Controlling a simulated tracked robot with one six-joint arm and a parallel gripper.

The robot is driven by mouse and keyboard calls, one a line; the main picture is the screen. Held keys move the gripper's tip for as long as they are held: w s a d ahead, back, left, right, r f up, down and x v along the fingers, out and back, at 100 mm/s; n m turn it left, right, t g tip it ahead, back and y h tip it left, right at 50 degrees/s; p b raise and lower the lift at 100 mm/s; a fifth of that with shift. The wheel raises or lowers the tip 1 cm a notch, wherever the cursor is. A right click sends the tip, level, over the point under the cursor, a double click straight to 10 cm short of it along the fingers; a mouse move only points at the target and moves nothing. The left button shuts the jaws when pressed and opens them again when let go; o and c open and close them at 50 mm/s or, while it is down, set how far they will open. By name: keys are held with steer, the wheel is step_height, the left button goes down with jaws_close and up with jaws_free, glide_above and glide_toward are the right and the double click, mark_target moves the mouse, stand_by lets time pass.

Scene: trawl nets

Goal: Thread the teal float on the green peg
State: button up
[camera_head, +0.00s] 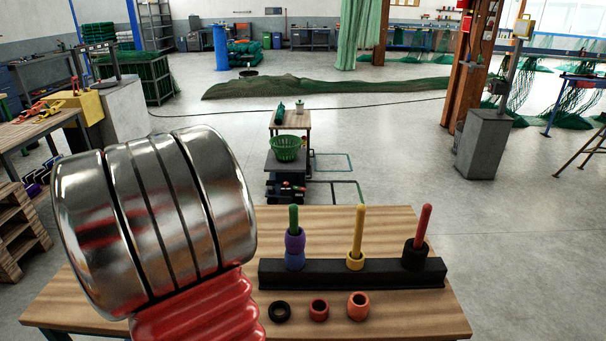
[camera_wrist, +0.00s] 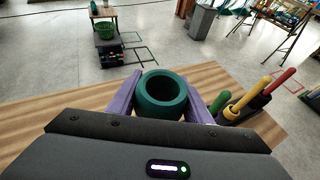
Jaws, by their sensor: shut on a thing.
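The teal float (camera_wrist: 150,104), a thick ring with its hole facing up, is between the two purple fingers of my gripper (camera_wrist: 162,95) in the wrist view. My gripper is shut on it. The green peg (camera_head: 293,218) stands at the left end of a black base (camera_head: 350,273) in the head view, with a purple float (camera_head: 295,241) above a blue float (camera_head: 295,261) on it. The green peg (camera_wrist: 221,101) also shows just right of my gripper in the wrist view, apart from the float. My gripper and the teal float are out of the head view.
A yellow peg (camera_head: 358,228) has a yellow float at its foot; a red peg (camera_head: 423,224) has a black one. A black ring (camera_head: 280,312), a red ring (camera_head: 319,310) and an orange ring (camera_head: 358,306) lie on the wooden table (camera_head: 420,322) before the base.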

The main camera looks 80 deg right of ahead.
steer(key=s+d+r+m+g+y, duration=0.1)
steer(key=s+d+m+g, duration=0.1)
steer(key=s, duration=0.8)
steer(key=s+d+r+m+g+y, duration=0.1)
steer(key=s+d+m+g+y, duration=0.1)
steer(key=s, duration=0.8)
steer(key=shift+d+r+m+g, duration=0.3)
steer(key=shift+d+m+g, duration=0.1)
steer(key=shift+m+g, duration=0.55)
steer(key=shift+f, duration=0.15)
step_height(320, 180, down, 10)
steer(key=shift+f, duration=0.15)
steer(key=shift+w, duration=0.1)
steer(key=o, duration=1.1)
steer(key=shift+o, duration=0.2)
